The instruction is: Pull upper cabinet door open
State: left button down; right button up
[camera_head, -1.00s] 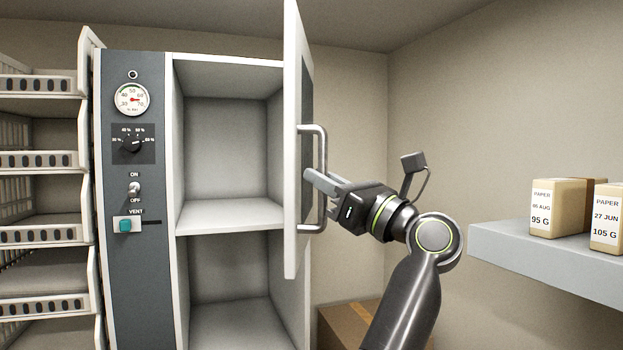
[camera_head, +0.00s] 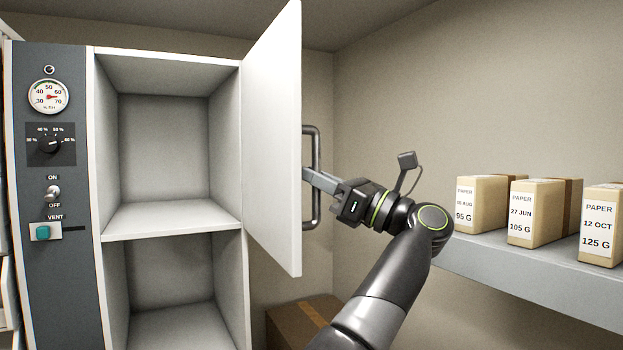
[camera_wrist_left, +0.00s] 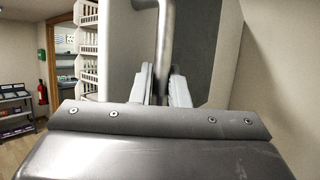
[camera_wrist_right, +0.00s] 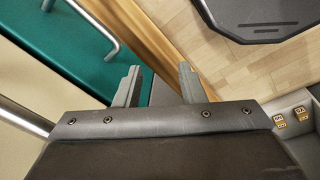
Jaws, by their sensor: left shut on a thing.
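The upper cabinet door (camera_head: 272,140) is a white panel standing wide open, hinged on the right side of the cabinet (camera_head: 242,150). Its pale inner face shows in the head view, and the upper compartment (camera_head: 165,150) is exposed and empty. The grey bar handle (camera_head: 317,148) is on the door's far side, partly hidden by the door edge. My left gripper (camera_head: 308,177) is shut on the handle; in the left wrist view the handle (camera_wrist_left: 165,35) runs down between its fingers. My right gripper (camera_wrist_right: 160,68) is open and empty in the right wrist view, away from the cabinet.
A grey shelf (camera_head: 500,270) with paper boxes (camera_head: 482,203) is to the right of my left arm. A cardboard box (camera_head: 297,322) sits low beside the cabinet. The control panel (camera_head: 50,200) is at left. A green surface (camera_wrist_right: 60,60) is near my right gripper.

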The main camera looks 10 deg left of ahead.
pick_arm(q)
jog(key=shift+w+d, duration=0.2)
jog(key=shift+r, duration=0.1)
jog(key=c, duration=1.6)
grip_release()
jog(key=shift+o, duration=1)
jog(key=shift+w+a, duration=0.15)
